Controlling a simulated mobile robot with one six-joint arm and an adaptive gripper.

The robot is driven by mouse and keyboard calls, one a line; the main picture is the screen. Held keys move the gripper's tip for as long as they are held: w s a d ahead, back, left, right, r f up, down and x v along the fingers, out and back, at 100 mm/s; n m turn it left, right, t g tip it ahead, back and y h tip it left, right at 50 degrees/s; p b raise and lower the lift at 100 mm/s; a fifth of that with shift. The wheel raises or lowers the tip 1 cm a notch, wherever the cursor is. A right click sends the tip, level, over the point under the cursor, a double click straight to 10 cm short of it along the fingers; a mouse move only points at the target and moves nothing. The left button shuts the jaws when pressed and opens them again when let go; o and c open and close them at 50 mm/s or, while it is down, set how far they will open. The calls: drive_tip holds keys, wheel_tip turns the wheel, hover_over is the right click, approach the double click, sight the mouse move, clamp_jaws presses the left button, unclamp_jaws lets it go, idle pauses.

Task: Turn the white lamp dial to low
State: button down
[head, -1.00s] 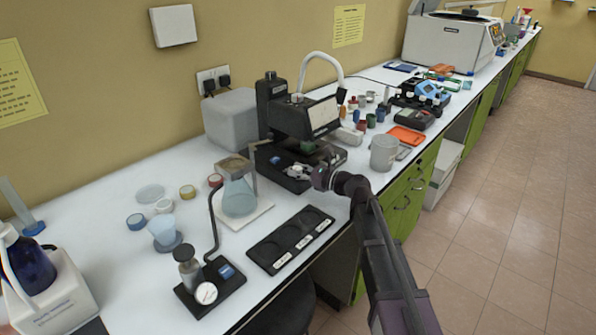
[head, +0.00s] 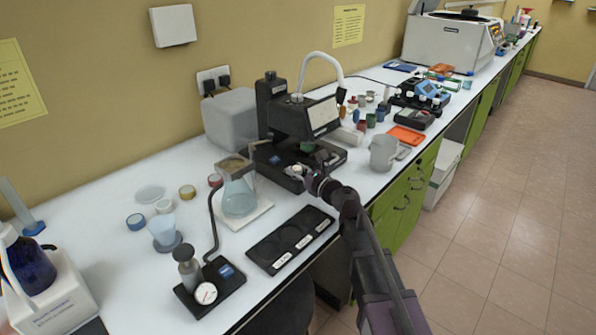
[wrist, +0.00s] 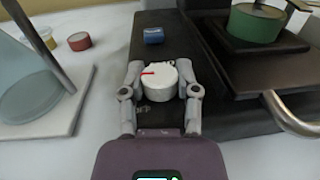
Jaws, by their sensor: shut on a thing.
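The white lamp dial (wrist: 158,84) stands on the black base of the instrument, in the middle of the wrist view. It has a red pointer mark on its top, pointing to the left. My gripper (wrist: 160,78) has one finger on each side of the dial and is shut on it. In the head view my gripper (head: 306,176) is at the front of the black instrument (head: 300,115), and the dial is too small there to read. The markings around the dial are mostly hidden by the fingers and the dial.
A flask (head: 239,190) on a white plate stands left of my gripper. A black tray with round recesses (head: 290,240) lies at the bench front. A green-sided round part (wrist: 256,22) sits on the instrument's stage at right. A grey beaker (head: 383,152) stands to the right.

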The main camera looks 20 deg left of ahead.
drive_tip(key=shift+s, duration=0.15)
drive_tip(key=c, duration=0.6)
unclamp_jaws()
drive_tip(key=shift+v, duration=6)
